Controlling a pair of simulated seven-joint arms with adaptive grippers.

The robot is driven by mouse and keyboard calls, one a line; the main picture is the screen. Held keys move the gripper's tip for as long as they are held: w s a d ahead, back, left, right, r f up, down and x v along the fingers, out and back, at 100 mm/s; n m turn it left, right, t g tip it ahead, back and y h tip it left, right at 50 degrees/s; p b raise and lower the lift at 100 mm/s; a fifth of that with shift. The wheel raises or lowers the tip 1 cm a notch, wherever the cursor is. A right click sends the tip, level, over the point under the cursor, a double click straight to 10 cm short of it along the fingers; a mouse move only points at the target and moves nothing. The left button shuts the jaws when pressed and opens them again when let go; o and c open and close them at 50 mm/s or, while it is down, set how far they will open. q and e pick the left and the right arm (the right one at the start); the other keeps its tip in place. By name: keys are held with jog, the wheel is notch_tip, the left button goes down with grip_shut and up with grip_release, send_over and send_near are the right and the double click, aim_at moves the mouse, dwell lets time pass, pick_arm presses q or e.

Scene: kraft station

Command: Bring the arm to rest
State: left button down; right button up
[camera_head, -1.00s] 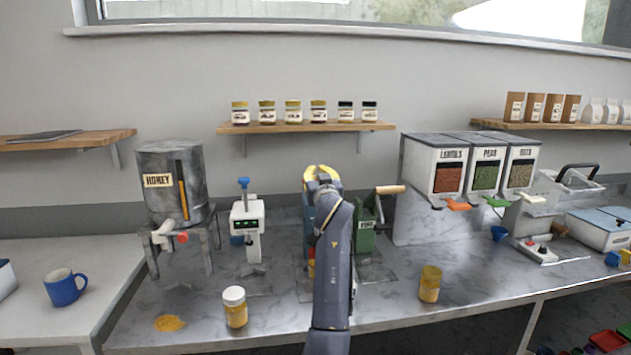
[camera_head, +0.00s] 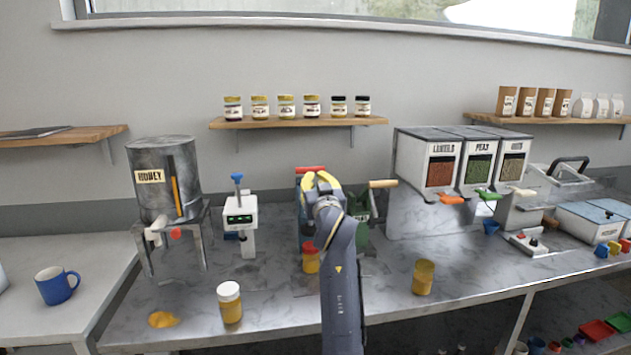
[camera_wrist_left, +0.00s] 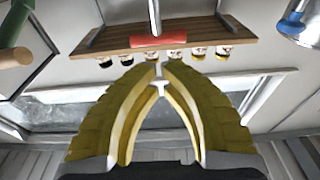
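My left arm rises from the bottom middle of the head view. Its yellow-fingered left gripper (camera_head: 321,180) is in front of the blue machine (camera_head: 301,205), close below its red handle bar (camera_head: 310,170) in the picture. The left wrist view shows the two fingers (camera_wrist_left: 161,75) curving toward each other with a narrow gap at the tips and nothing held between them. The red bar (camera_wrist_left: 160,42) lies beyond the tips there. My right gripper is not in view.
A red-topped jar (camera_head: 311,260) stands beside the arm. A white-lidded jar (camera_head: 230,304) and a yellow jar (camera_head: 423,278) stand on the counter (camera_head: 275,328). The honey tank (camera_head: 168,182) is left, the green mill (camera_head: 360,232) is close right.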

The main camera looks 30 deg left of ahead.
pick_arm(q)
jog(key=s+d+f+m+g+h, duration=0.1)
jog(key=s+f+m+h, duration=0.3)
jog(key=f, duration=0.7)
jog(key=s+d+f+m+g+y, duration=0.1)
jog(key=s+f+m, duration=0.1)
jog(key=s+f, duration=0.65)
jog(key=s+d+f+m+g+h, duration=0.1)
jog(key=s+d+f+m+h, duration=0.2)
jog(key=f, duration=0.9)
jog(key=s+d+f+m+g+h, duration=0.1)
jog(key=s+d+f+m+g, duration=0.1)
jog(key=s+f, duration=0.5)
jog(key=s+d+f+m+g+h, duration=0.15)
jog(key=s+f, duration=0.25)
jog(key=s, duration=0.7)
jog(key=s+d+f+m+g, duration=0.1)
jog(key=s+f+m, duration=0.3)
jog(key=s, duration=0.6)
jog(key=s+d+f+n+g+h, duration=0.1)
jog(key=d+f+g, duration=0.15)
jog(key=f, duration=1.35)
jog(key=s+d+f+g+h, duration=0.1)
jog(key=d+f+h, duration=0.15)
jog(key=f, duration=1.25)
jog(key=s+d+f+n+g+h, duration=0.1)
jog(key=s+f+n+g, duration=0.1)
jog(key=s+f, duration=2)
jog(key=shift+n+g, duration=0.3)
jog(key=shift+n, duration=0.35)
